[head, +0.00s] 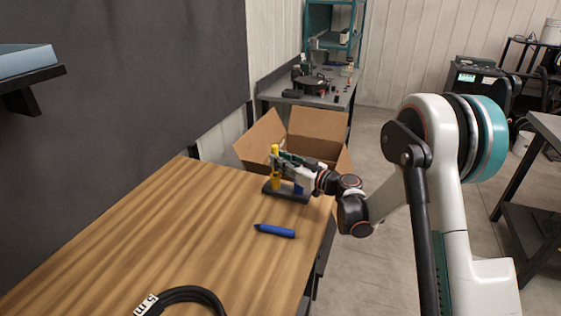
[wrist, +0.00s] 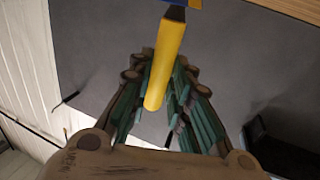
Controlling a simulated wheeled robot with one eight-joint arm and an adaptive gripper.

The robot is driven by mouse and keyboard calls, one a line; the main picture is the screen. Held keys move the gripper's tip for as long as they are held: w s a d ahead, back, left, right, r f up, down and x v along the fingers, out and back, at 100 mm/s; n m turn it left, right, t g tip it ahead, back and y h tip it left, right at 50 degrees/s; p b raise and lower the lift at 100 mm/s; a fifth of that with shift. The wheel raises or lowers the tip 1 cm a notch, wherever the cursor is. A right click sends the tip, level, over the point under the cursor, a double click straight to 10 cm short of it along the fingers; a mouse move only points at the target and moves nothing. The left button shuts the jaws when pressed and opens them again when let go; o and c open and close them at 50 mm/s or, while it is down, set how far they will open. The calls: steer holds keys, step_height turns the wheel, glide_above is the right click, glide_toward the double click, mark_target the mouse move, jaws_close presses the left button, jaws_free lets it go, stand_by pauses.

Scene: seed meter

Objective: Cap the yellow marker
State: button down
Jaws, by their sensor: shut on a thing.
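The yellow marker (wrist: 166,62) is between the fingers of my gripper (wrist: 165,85), which is shut on it. In the wrist view a dark band shows at its far end, beside small blue and yellow pieces at the top edge. In the head view the marker (head: 275,150) stands roughly upright above my gripper (head: 279,162). Below it, a yellow piece (head: 276,182) stands at the dark stand (head: 287,194); it looks like a cap. I cannot tell whether the marker's tip touches it or is inside it.
A blue piece (head: 298,188) stands at the right of the stand. A blue marker (head: 274,231) lies on the wooden table (head: 180,235). A coiled black cable (head: 185,294) lies at the front. An open cardboard box (head: 318,126) is behind the table. The table's middle is clear.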

steer(key=shift+f+b, duration=0.25)
steer(key=shift+b, duration=0.05)
steer(key=shift+f, duration=0.25)
steer(key=shift+f+b, duration=0.15)
steer(key=shift+b, duration=0.25)
steer(key=shift+f+b, duration=0.3)
steer(key=shift+f, duration=0.05)
steer(key=shift+f+b, duration=0.65)
steer(key=shift+f, duration=0.05)
stand_by(1.4)
steer(key=c, duration=1.4)
jaws_free()
